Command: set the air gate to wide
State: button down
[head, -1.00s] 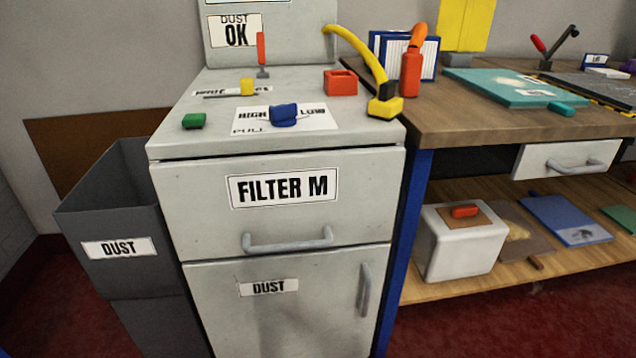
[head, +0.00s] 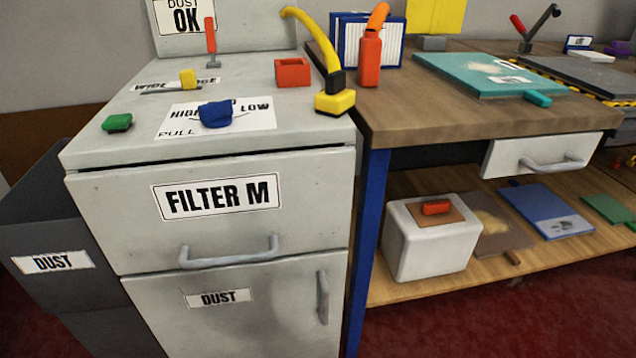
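A small yellow knob (head: 188,79) stands on the grey machine top, at the back left in the head view. My gripper is not in view.
A blue knob (head: 215,114) on a HIGH/LOW label, a green knob (head: 117,122), a red lever (head: 210,38), a red open box (head: 293,71) and a yellow hose (head: 325,50) share the machine top (head: 120,150). A wooden workbench (head: 400,110) adjoins at right; a grey dust bin (head: 40,220) stands left.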

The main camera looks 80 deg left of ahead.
aim_at(188, 78)
jog(key=z, duration=0.15)
jog(key=i, duration=1.8)
jog(key=u, duration=3.75)
jog(key=i, duration=1.2)
jog(key=z, duration=0.05)
